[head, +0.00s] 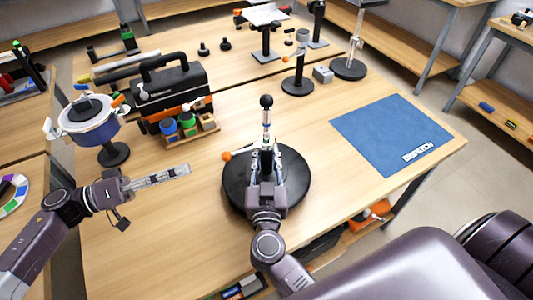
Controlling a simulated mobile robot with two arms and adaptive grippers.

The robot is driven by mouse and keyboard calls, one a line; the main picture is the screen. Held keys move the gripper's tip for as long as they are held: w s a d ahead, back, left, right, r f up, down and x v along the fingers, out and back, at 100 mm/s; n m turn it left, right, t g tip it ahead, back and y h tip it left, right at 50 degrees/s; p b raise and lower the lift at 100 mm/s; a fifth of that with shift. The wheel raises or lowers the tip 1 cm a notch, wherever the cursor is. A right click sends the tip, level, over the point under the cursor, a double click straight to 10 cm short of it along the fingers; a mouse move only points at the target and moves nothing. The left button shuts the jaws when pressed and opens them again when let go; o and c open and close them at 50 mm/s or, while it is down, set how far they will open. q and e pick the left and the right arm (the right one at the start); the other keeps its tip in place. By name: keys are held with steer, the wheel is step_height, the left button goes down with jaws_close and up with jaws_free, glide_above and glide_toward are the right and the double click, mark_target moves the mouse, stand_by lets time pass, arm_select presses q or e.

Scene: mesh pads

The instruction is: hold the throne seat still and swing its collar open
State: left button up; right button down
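The throne seat (296,190) is a black round disc lying on the table at the middle. A post with a black ball top (266,101) stands up at its centre. An orange knob (226,156) sticks out to the left, apparently on the collar, which is mostly hidden behind my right gripper. My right gripper (266,152) is over the disc with its fingers spread on either side of a dark part near the post; contact is not clear. My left gripper (188,170) is left of the disc, apart from it and empty. Its fingers overlap in this view.
A blue DISPATCH mat (385,130) lies at the right. A black toolbox (170,88) with small coloured pots stands at the back left, beside a drum-like pad on a stand (88,130). Several stands are at the back.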

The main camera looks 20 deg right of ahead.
arm_select(q)
steer(key=shift+r, duration=0.2)
stand_by(0.3)
stand_by(0.4)
